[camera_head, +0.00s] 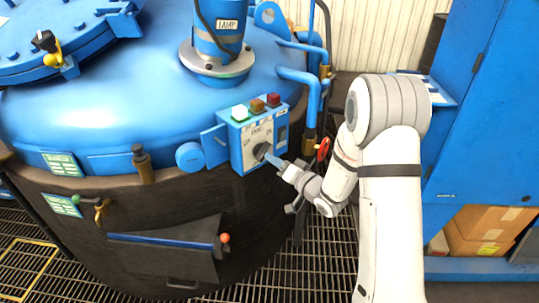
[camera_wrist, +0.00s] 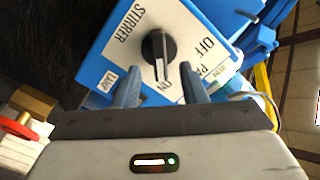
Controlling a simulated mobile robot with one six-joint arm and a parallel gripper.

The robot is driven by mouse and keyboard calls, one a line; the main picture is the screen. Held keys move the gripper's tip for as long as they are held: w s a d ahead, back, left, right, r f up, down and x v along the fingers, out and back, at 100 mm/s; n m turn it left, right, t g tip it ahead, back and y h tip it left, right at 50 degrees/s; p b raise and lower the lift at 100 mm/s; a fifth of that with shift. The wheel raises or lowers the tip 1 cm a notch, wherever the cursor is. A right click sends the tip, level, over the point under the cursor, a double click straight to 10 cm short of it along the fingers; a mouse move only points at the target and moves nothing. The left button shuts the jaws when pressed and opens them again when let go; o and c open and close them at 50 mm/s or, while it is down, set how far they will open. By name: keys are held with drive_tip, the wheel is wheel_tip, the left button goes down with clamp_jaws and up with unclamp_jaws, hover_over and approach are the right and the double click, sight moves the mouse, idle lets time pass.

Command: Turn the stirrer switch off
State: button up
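The stirrer switch (camera_wrist: 158,46) is a round black knob with a pale pointer line. It sits on a white plate (camera_wrist: 125,40) marked STIRRER, OFF and ON. In the wrist view its pointer points down towards ON, and OFF is to the upper right. It also shows in the head view (camera_head: 261,151) on the front of the blue control box (camera_head: 236,152). My gripper (camera_wrist: 160,69) is open, with its two blue fingers apart near the knob's lower end. I cannot tell whether they touch it. In the head view my gripper (camera_head: 274,162) reaches the box from the right.
Coloured buttons (camera_head: 257,105) top the box. A red valve handle (camera_head: 323,150) and blue pipes (camera_head: 312,92) stand close to its right, by my arm. The blue furnace lid (camera_head: 110,110) lies left. A blue cabinet (camera_head: 490,120) stands right; grating (camera_head: 325,265) covers the floor.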

sight(264, 152)
drive_tip(key=shift+x, duration=2.35)
